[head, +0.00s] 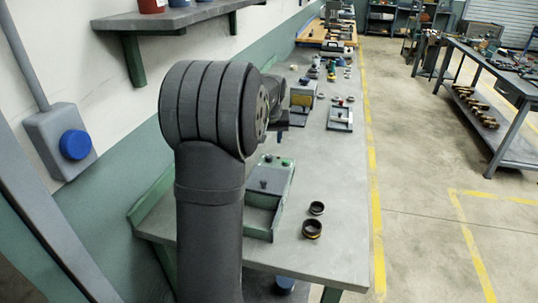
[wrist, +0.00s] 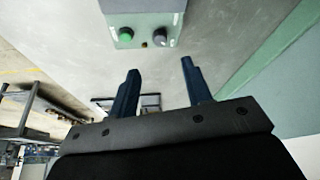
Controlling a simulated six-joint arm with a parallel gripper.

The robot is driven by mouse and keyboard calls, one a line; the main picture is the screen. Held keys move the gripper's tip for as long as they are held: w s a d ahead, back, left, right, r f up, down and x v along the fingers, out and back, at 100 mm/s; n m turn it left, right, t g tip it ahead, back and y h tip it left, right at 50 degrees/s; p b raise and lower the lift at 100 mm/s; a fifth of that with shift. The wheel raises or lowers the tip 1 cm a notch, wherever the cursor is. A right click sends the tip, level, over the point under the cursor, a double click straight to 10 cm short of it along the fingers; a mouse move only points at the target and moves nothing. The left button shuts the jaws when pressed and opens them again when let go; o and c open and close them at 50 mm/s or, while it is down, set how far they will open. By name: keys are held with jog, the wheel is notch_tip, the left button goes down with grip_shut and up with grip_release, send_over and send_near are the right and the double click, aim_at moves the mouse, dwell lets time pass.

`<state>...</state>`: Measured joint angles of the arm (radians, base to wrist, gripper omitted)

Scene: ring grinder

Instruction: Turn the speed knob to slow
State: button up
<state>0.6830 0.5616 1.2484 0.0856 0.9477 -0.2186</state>
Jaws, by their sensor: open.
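In the wrist view, a pale grey-green control box (wrist: 145,12) is at the top edge, partly cut off. On its near face are a round green button (wrist: 125,34) and, to its right, a dark grey knob (wrist: 160,37), likely the speed knob. I cannot read its setting or any marks. My gripper (wrist: 160,67) is open and empty. Its two dark blue fingers point toward the box, with their tips apart from the knob, which lies ahead of the gap between them. In the head view, my arm largely hides the gripper.
In the head view, a green-edged box (head: 268,180) stands on the long bench (head: 338,190), with two dark rings (head: 312,229) to its right. The bench's right side is mostly clear. A blue-buttoned wall box (head: 45,137) is at left.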

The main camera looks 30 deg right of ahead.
aim_at(269, 156)
jog(key=x, duration=1)
jog(key=shift+w+f, duration=0.25)
jog(key=shift+f, duration=0.05)
grip_shut()
